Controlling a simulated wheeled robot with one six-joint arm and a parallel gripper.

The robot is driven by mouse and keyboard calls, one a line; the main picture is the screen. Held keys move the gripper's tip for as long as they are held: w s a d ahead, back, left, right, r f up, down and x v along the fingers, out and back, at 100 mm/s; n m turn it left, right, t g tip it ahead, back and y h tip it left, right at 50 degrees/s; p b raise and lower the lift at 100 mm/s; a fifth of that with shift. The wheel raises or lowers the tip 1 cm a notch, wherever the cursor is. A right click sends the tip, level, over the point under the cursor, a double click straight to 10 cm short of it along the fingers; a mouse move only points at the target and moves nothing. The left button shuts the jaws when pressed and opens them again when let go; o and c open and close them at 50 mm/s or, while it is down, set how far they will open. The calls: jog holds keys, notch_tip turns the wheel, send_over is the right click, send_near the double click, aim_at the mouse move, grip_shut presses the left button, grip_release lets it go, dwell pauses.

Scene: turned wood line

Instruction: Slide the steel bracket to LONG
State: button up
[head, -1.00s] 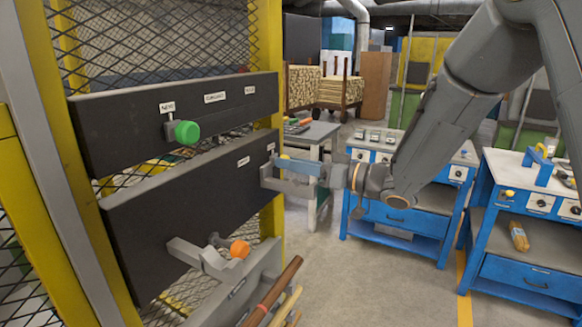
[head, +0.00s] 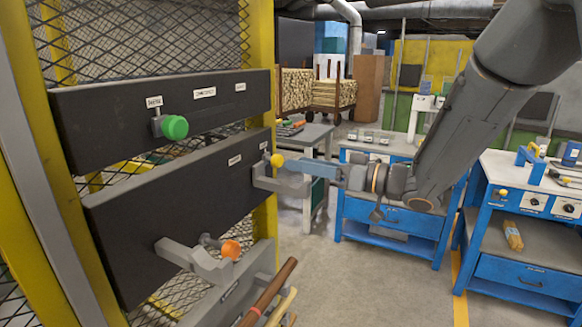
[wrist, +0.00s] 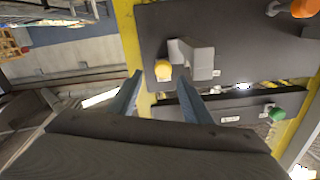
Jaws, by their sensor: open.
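A grey steel bracket (head: 280,185) with a yellow knob (head: 277,160) sits at the right end of the dark middle panel (head: 160,205), below a small label. A similar grey bracket (head: 195,262) is at the panel's lower left, near an orange knob (head: 231,249). My gripper (head: 318,171) is just right of the yellow-knob bracket. In the wrist view my gripper (wrist: 160,88) is open and empty, its fingers pointing towards the yellow knob (wrist: 162,70) and bracket (wrist: 196,58), apparently short of them. The labels are too small to read surely.
A green knob (head: 174,127) is on the upper dark panel (head: 100,125). Wooden rods (head: 270,295) stand at the rack's foot. A yellow post (head: 264,225) edges the rack. Blue workbenches (head: 393,218) stand behind my arm. The floor between is clear.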

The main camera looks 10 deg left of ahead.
jog(key=shift+v, duration=1.3)
jog(key=w+d+f+m+t+h, duration=0.4)
jog(key=w+d+t+h, duration=0.1)
jog(key=w+d+t, duration=0.15)
jog(key=d+f+m+h, duration=0.2)
jog(key=d+f+h, duration=0.15)
jog(key=d, duration=0.25)
jog(key=d+f+m+h, duration=0.2)
jog(key=d+f+h, duration=0.1)
jog(key=d+h, duration=0.3)
jog(key=s+d+f+m+g+h, duration=0.35)
jog(key=s+d+f, duration=0.35)
jog(key=s+d, duration=0.4)
jog(key=s+f+g, duration=0.3)
jog(key=s+g, duration=0.2)
jog(key=s, duration=1)
jog(key=shift+a+f+m+g, duration=0.2)
jog(key=shift+f+m+g, duration=0.05)
jog(key=shift+m+g, duration=0.2)
